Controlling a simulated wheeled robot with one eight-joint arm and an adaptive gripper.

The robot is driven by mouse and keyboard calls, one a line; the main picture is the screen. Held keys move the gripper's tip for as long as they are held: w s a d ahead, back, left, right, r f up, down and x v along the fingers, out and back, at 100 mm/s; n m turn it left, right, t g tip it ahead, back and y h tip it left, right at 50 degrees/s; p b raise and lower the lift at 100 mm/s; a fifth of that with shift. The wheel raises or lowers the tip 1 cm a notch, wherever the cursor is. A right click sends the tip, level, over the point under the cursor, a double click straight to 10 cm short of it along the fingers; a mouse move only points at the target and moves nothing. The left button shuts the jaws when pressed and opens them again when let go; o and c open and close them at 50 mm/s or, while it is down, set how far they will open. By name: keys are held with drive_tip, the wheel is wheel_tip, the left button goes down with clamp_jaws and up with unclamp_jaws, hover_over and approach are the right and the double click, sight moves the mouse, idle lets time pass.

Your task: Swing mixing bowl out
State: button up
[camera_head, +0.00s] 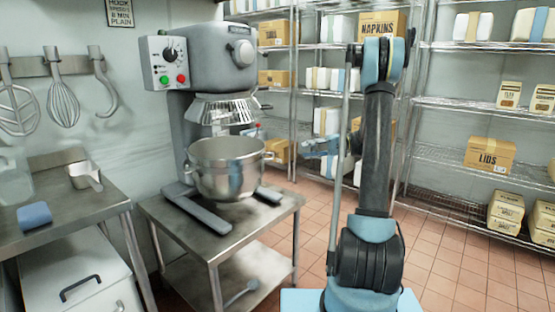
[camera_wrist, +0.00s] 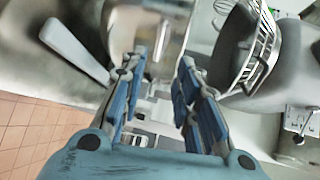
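The steel mixing bowl (camera_head: 228,170) sits upright in the mixer, below the wire guard (camera_head: 226,108). The grey stand mixer (camera_head: 205,62) stands on a steel table. My gripper (camera_head: 320,148) is to the right of the bowl in the head view and apart from it. In the wrist view my gripper (camera_wrist: 158,78) is open, its two blue-padded fingers spread with nothing held. The bowl's shiny side (camera_wrist: 150,20) shows just past the fingertips, with a small bracket or handle between them. The wire guard (camera_wrist: 262,45) is at the upper right there.
The mixer's steel table (camera_head: 240,222) has a lower shelf with a utensil. A left counter (camera_head: 75,205) holds a scoop (camera_head: 86,176) and a blue cloth (camera_head: 34,215). Wire shelves with boxes (camera_head: 489,154) stand behind and right. Tiled floor (camera_head: 320,215) is clear between.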

sight(273, 155)
drive_tip(key=shift+y, duration=0.3)
drive_tip(key=a+f, duration=0.1)
drive_tip(key=a, duration=0.4)
drive_tip(key=a+f, duration=0.1)
drive_tip(key=a, duration=0.4)
drive_tip(key=a+f, duration=0.1)
drive_tip(key=a, duration=0.5)
drive_tip(key=shift+s, duration=0.4)
clamp_jaws()
